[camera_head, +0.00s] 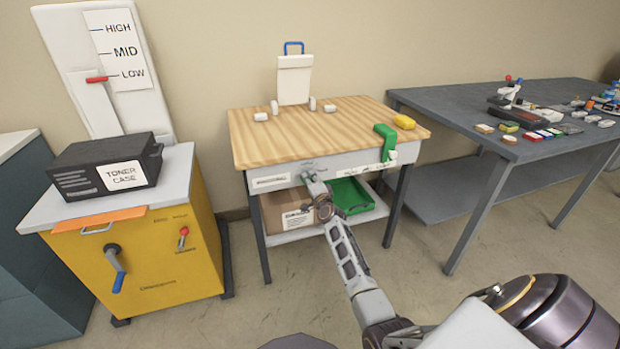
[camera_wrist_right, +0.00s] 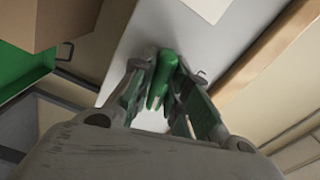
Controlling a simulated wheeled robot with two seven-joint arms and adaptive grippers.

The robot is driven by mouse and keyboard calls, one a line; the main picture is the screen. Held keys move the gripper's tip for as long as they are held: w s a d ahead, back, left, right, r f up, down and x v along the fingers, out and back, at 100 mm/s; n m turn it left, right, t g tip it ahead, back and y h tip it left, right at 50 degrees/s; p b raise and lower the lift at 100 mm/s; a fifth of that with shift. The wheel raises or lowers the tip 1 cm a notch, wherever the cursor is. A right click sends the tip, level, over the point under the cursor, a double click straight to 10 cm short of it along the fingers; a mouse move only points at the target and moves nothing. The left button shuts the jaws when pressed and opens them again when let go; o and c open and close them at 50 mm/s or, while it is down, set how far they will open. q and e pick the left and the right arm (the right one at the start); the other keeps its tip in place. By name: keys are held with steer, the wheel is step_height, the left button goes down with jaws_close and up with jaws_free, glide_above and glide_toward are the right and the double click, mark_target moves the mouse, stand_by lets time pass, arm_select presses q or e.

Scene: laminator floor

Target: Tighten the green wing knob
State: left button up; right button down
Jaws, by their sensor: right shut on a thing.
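The green wing knob (camera_wrist_right: 163,75) shows in the right wrist view, against the pale front panel (camera_wrist_right: 150,30) of the wooden-topped bench. My right gripper (camera_wrist_right: 160,92) is shut on it, with one finger on each side of its wing. In the head view my right gripper (camera_head: 311,178) is at the bench's front panel, below the table edge, and it hides the knob there. My left gripper is in neither view.
A yellow cabinet (camera_head: 150,262) stands left, a grey table (camera_head: 450,101) right.

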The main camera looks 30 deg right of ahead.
steer(key=shift+w+d+r+m, duration=0.15)
steer(key=shift+r+m, duration=0.3)
steer(key=shift+m, duration=0.35)
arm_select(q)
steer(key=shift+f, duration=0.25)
arm_select(e)
steer(key=shift+m, duration=0.7)
steer(key=c, duration=1.5)
jaws_free()
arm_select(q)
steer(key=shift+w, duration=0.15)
arm_select(e)
steer(key=shift+o, duration=0.3)
steer(key=shift+w+f, duration=0.15)
steer(key=shift+f, duration=0.05)
steer(key=shift+f, duration=0.1)
